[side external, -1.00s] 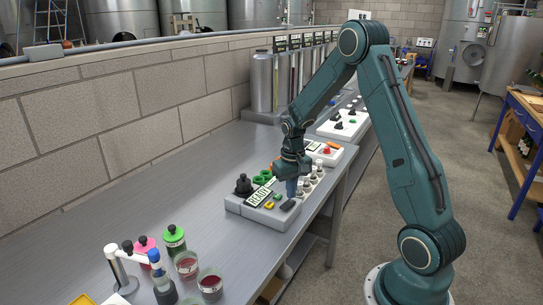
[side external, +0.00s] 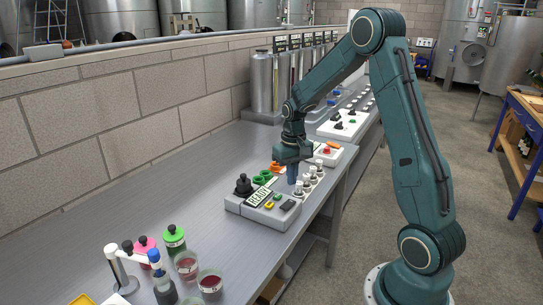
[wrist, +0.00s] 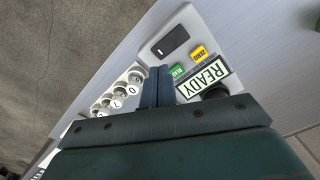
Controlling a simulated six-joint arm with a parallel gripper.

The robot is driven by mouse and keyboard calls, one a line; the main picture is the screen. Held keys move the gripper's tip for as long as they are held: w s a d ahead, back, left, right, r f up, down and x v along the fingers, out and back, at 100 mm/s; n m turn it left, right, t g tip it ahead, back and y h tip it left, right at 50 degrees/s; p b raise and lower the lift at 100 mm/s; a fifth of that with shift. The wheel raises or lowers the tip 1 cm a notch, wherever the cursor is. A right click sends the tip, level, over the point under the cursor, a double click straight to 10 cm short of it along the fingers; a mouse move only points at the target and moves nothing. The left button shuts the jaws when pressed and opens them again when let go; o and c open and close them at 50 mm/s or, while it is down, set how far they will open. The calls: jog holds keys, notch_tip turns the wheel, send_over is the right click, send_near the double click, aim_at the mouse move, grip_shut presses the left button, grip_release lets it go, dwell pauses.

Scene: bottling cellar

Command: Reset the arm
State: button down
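My gripper (side external: 292,181) hangs fingers down above the right part of a white control panel (side external: 246,213). In the wrist view its two fingers (wrist: 158,72) lie side by side with nothing visible between them. The panel carries a READY display (side external: 258,196), which also shows in the wrist view (wrist: 203,82). Beside it are a yellow button (wrist: 198,52), a green button (wrist: 178,71) and a black rocker switch (wrist: 172,40). A row of silver knobs (wrist: 118,103) with number labels runs along one side. In the side view the fingertips are near these knobs; contact cannot be told.
A black knob (side external: 243,184) and coloured rings (side external: 265,175) sit behind the display. More panels (side external: 342,127) stand farther along the bench. Glasses (side external: 187,265) and capped bottles (side external: 174,241) stand at the near end. A block wall (side external: 150,100) borders the bench; its middle is clear.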

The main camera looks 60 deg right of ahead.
jog(key=shift+a+r, duration=0.1)
jog(key=s+a+r+n+t, duration=0.2)
jog(key=s+a+r, duration=0.4)
jog(key=a+r, duration=0.25)
jog(key=s+a+r+n+t, duration=0.2)
jog(key=s+a+r, duration=0.3)
jog(key=a+r, duration=0.35)
jog(key=s+a+n+t, duration=0.1)
jog(key=s+a, duration=0.3)
jog(key=s, duration=0.4)
jog(key=shift+n+t, duration=0.3)
jog(key=shift+n, duration=0.2)
jog(key=c, duration=2.1)
grip_release()
jog(key=shift+r, duration=0.1)
